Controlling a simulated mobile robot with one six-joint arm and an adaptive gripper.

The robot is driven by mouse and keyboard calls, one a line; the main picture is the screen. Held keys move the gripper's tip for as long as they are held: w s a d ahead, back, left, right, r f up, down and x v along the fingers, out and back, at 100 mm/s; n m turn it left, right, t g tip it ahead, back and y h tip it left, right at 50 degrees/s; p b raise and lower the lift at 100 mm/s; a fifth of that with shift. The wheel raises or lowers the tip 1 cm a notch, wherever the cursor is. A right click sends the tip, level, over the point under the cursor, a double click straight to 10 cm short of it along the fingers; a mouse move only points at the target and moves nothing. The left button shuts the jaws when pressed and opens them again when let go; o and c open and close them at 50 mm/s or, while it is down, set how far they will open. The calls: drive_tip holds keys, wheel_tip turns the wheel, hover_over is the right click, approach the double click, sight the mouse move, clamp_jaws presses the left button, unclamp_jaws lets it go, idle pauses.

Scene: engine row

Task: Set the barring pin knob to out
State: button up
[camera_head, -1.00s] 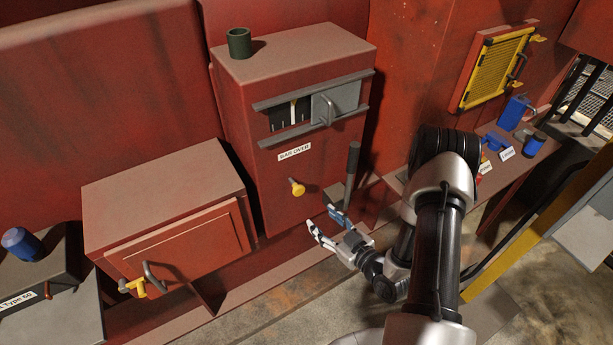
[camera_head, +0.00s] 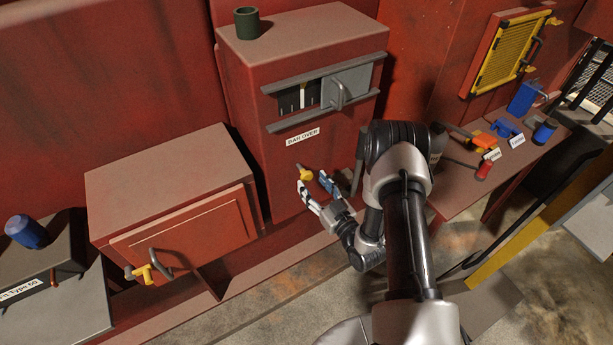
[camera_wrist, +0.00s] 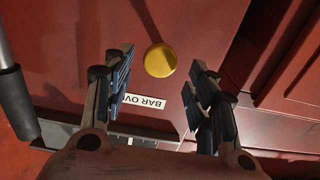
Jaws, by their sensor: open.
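The yellow barring pin knob (camera_head: 305,174) sticks out from the front of the red box below the "BAR OVER" label (camera_head: 302,137). In the wrist view the knob (camera_wrist: 160,60) is a round yellow disc, a little beyond the fingertips and roughly midway between them. My gripper (camera_head: 315,184) is open and empty, just below and in front of the knob, its fingers pointing up toward it. In the wrist view my gripper's blue-padded fingers (camera_wrist: 158,70) stand apart on either side. I see no contact with the knob.
A dark upright lever (camera_head: 361,160) stands right of the knob, close to my arm; it also shows at the wrist view's left edge (camera_wrist: 15,95). A sliding grey cover (camera_head: 347,85) is above. A lower red cabinet (camera_head: 170,190) stands left. A cluttered bench (camera_head: 460,190) is right.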

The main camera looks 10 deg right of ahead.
sight(308, 177)
drive_tip(key=x, duration=0.5)
drive_tip(key=shift+c, duration=0.4)
clamp_jaws()
idle(0.4)
